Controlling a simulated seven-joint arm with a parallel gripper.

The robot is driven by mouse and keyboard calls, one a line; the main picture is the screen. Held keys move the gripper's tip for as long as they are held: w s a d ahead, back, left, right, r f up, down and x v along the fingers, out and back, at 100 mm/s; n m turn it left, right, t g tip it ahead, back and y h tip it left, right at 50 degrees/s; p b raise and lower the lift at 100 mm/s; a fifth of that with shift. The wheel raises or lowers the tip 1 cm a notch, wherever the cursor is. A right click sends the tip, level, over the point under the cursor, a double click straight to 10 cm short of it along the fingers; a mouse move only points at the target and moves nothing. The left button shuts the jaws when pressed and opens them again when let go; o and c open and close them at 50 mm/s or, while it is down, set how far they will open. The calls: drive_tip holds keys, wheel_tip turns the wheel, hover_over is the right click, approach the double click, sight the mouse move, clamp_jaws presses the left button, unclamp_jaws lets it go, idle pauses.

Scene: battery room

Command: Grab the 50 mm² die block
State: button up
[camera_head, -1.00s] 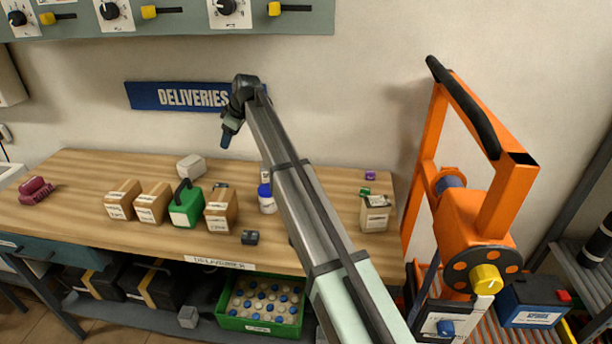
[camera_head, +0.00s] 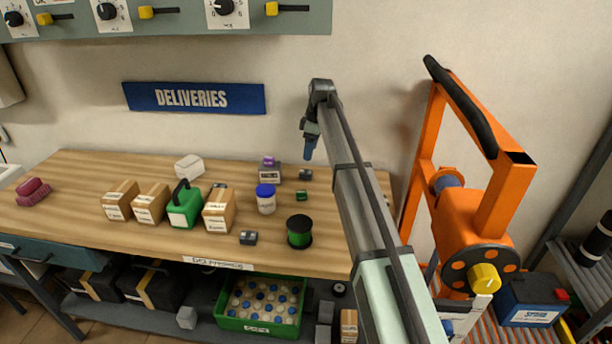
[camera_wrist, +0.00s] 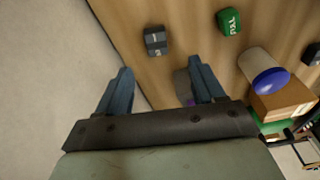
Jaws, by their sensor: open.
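My gripper (camera_head: 309,148) hangs above the back right part of the workbench; in the wrist view its two blue fingers (camera_wrist: 163,85) are apart with nothing between them. Small blocks lie on the bench: a dark grey one (camera_head: 305,175), a green one (camera_head: 301,195) and another dark one (camera_head: 248,238) near the front edge. In the wrist view a dark block with a pale mark (camera_wrist: 155,40) lies beyond the fingers, with a green block (camera_wrist: 229,21) to its right. A purple block (camera_head: 268,161) sits on a grey item. I cannot read which block is marked 50 mm².
A white jar with a blue lid (camera_head: 266,199) and a green spool (camera_head: 299,231) stand near the blocks. Cardboard boxes (camera_head: 219,210) and a green canister (camera_head: 184,207) stand further left. An orange frame machine (camera_head: 465,220) stands to the right. The wall rises behind the bench.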

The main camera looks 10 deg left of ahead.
hover_over(306, 172)
drive_tip(key=f, duration=0.3)
drive_tip(key=d+f, duration=0.1)
drive_tip(key=shift+s+f, duration=0.25)
drive_tip(key=shift+f, duration=0.05)
drive_tip(key=shift+w+a+f, duration=0.1)
drive_tip(key=shift+a+f, duration=0.05)
drive_tip(key=shift+f, duration=0.7)
drive_tip(key=shift+w+a+f, duration=0.1)
drive_tip(key=shift+f, duration=0.8)
drive_tip(key=shift+w+a+f, duration=0.1)
drive_tip(key=shift+a+f, duration=0.05)
drive_tip(key=shift+f, duration=0.7)
drive_tip(key=shift+c, duration=0.4)
clamp_jaws()
